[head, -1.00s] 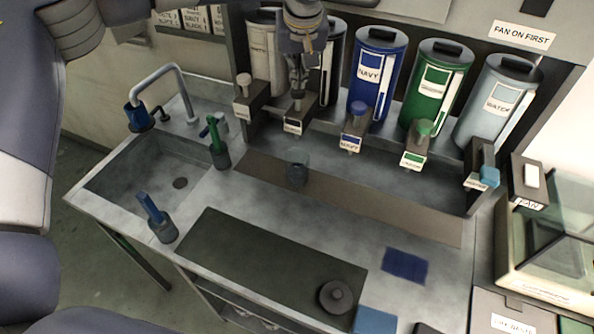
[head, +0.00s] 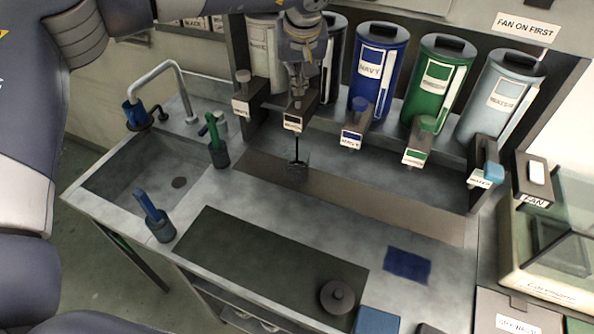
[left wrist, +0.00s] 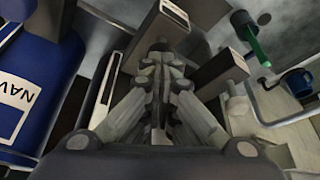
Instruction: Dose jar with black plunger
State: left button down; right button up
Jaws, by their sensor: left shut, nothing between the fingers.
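My left gripper (head: 298,92) is shut and points down onto the top of the black dispenser block (head: 294,122), second from the left. It hides the black plunger there, and I cannot see any gap between them. The shut fingers also show in the left wrist view (left wrist: 160,62). A thin dark stream (head: 297,148) runs from under the block down to the clear jar (head: 297,170). The jar stands on the brown strip (head: 370,203) below the outlet. How full it is I cannot tell. My right gripper is out of view.
The navy (head: 379,65), green (head: 437,78) and pale water (head: 499,95) canisters stand to the right with their plungers. A grey lid (head: 337,297) lies on the dark mat (head: 250,255). A sink (head: 150,178) is at left. A fan switch (head: 536,173) is at right.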

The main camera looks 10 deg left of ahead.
pick_arm(q)
jog(key=shift+s+f, duration=0.1)
jog(key=shift+f, duration=0.6)
jog(key=shift+r+p, duration=1.05)
jog(key=shift+r, duration=0.9)
jog(key=shift+r, duration=0.1)
